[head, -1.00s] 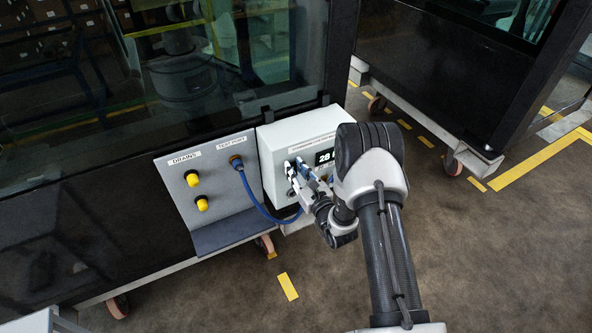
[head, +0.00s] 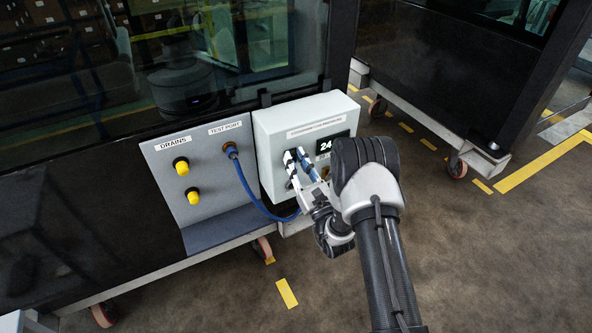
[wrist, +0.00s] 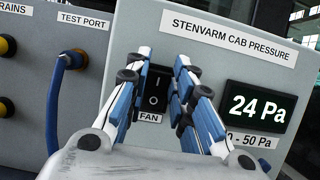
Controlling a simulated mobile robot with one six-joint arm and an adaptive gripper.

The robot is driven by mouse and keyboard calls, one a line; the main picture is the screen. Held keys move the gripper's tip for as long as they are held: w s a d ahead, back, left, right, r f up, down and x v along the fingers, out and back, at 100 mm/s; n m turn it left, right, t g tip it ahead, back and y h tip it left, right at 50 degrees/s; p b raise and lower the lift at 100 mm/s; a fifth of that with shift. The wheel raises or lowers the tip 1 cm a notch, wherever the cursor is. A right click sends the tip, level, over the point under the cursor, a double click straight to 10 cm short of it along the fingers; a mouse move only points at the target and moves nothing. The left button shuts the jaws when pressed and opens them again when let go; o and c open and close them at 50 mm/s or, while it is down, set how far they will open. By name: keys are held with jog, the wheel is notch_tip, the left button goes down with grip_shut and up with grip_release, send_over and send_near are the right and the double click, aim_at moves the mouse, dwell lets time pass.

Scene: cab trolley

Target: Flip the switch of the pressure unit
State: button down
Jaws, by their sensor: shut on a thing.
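The pressure unit (head: 270,160) is a pale grey box labelled "STENVARM CAB PRESSURE" on the cab's side. It also shows in the wrist view (wrist: 221,66), with its dark display (wrist: 257,106) reading 24 Pa. The switch (wrist: 153,92) is a black rocker marked I and O above a FAN label. My gripper (head: 297,155) is at the unit's front. The exact contact at the fingertips is hard to see.
Left of the unit, a grey panel (head: 165,165) carries two yellow drain knobs (head: 184,180) and a test port with a blue hose (head: 245,185) looping towards the unit's underside. A second dark cab (head: 440,90) stands at the right. Open floor (head: 480,260) lies right of my arm.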

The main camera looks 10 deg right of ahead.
dwell(0.4)
jog(key=c, duration=1.4)
grip_release()
jog(key=shift+o, duration=0.2)
notch_tip(320, 180, up, 10)
